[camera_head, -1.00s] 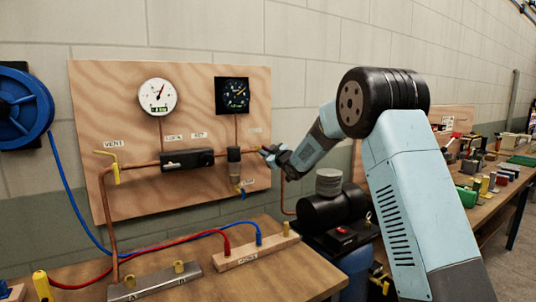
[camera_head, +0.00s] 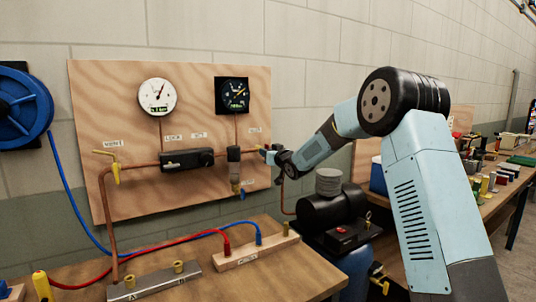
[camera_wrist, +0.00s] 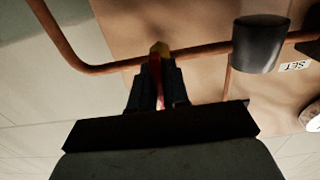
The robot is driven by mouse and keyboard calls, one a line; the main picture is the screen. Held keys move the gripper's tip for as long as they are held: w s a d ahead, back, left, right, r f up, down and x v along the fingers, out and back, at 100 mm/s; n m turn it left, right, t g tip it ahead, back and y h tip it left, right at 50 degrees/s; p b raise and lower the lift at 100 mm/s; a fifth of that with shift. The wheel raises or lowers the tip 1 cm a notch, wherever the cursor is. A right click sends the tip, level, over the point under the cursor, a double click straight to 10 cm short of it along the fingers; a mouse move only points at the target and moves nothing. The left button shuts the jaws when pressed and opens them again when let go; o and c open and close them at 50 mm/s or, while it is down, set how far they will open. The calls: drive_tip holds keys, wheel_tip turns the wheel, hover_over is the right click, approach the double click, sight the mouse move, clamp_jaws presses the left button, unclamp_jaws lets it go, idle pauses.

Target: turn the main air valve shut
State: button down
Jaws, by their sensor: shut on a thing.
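The main air valve sits on the copper pipe near the right edge of the plywood board. In the wrist view its brass body (camera_wrist: 160,48) is on the pipe and its red lever (camera_wrist: 156,80) lies between my two dark fingers. My gripper (camera_wrist: 157,85) is shut on the lever, which looks crosswise to the pipe in this view. In the head view my gripper (camera_head: 269,153) is at the board's right edge and largely covers the valve.
The plywood board (camera_head: 205,85) also carries gauges, a yellow vent lever (camera_head: 116,172), a black regulator (camera_head: 187,160) and a filter bowl (camera_head: 235,170), left of my gripper. A black compressor (camera_head: 330,212) stands below my forearm. The workbench (camera_head: 280,270) holds metal and wooden blocks with hoses.

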drive_tip(key=shift+d+f, duration=0.1)
drive_tip(key=shift+d, duration=0.05)
drive_tip(key=c, duration=1.4)
unclamp_jaws()
drive_tip(key=shift+w, duration=0.1)
drive_tip(key=shift+o, duration=1)
drive_tip(key=v, duration=1.3)
drive_tip(key=shift+s+d, duration=0.2)
drive_tip(key=shift+s, duration=0.15)
drive_tip(key=shift+d, duration=0.1)
